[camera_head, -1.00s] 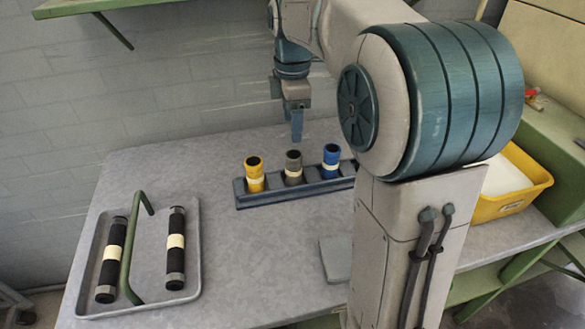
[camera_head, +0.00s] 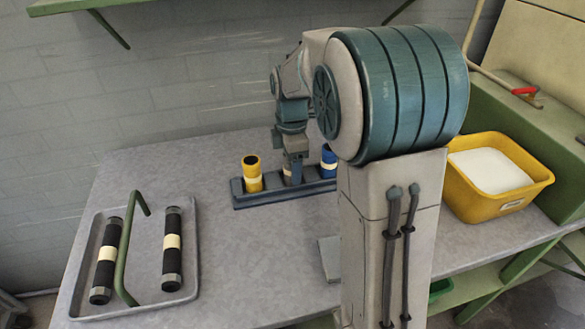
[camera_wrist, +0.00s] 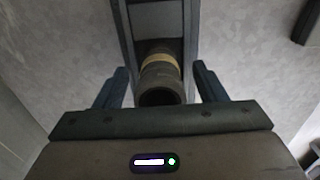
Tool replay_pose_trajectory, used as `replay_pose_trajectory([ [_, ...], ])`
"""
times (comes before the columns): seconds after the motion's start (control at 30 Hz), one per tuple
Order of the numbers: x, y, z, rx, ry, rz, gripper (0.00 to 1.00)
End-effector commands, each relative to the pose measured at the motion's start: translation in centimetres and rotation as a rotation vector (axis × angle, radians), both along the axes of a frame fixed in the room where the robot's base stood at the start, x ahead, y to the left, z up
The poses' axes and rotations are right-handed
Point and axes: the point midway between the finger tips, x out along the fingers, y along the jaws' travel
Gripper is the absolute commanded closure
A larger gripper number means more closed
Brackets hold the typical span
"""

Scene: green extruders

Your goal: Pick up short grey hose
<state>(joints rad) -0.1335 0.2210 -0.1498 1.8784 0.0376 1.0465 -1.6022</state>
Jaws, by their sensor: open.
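The short grey hose (camera_wrist: 161,80) stands in a slot of the dark blue rack (camera_head: 312,188), with a cream band around it. In the head view my gripper (camera_head: 293,170) is in front of it and hides most of it. In the wrist view my gripper (camera_wrist: 161,88) is open, with one finger on each side of the hose and a gap on both sides. The yellow hose (camera_head: 252,174) stands to the left in the rack and the blue hose (camera_head: 328,168) to the right, partly hidden by my arm.
A grey tray (camera_head: 190,293) with a green handle (camera_head: 124,240) holds two black hoses (camera_head: 172,250) at the left of the table. A yellow bin (camera_head: 545,182) with white contents stands at the right. The table between tray and rack is clear.

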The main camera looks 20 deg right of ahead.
Motion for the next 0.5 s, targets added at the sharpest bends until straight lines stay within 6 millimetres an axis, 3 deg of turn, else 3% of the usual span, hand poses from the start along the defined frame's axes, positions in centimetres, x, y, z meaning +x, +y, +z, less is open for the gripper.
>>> replay_pose_trajectory([
  [0.33,0.02,0.02,-0.81,0.000,-0.002,0.000,0.38],
  [0.5,0.02,0.01,-0.80,0.000,-0.002,0.000,0.86],
])
